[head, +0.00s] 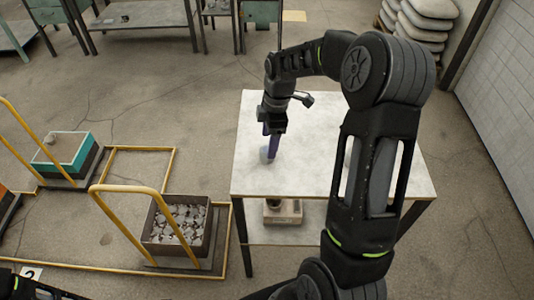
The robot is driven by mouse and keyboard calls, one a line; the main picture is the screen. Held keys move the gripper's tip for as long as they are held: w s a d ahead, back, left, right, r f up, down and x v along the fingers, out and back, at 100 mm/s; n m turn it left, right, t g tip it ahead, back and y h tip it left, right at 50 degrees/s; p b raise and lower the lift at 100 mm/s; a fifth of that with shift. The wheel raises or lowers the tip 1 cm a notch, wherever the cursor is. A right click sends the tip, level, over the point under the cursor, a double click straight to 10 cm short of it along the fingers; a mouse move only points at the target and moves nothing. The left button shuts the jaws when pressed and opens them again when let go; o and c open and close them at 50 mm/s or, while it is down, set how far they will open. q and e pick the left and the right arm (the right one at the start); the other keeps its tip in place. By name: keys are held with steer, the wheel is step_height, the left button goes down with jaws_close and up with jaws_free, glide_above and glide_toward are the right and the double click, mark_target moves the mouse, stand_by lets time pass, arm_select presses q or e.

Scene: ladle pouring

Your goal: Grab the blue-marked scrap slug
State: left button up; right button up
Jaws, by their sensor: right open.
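My right gripper (271,148) points down over the left part of the white table (320,125), with its jaws open. A small grey, bluish piece (264,155), which looks like the scrap slug, is at its fingertips on the table top. The fingers partly hide it, and I cannot make out its blue mark clearly or tell whether they touch it. A dark blue-purple strip shows along the fingers. My left gripper is not in view.
A bin of grey scrap (178,232) stands left of the table beside yellow rails (130,190). A teal-rimmed box (62,150) is farther left. A small box (283,212) sits on the table's lower shelf. The table top right of the gripper looks bare.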

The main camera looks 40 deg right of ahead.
steer(key=f, duration=0.1)
steer(key=f+p, duration=0.1)
steer(key=f, duration=0.2)
steer(key=shift+w+a+f+p, duration=0.1)
steer(key=shift+w+a+p, duration=0.05)
steer(key=shift+a+p, duration=0.15)
steer(key=shift+f, duration=0.5)
steer(key=shift+c, duration=0.3)
jaws_close()
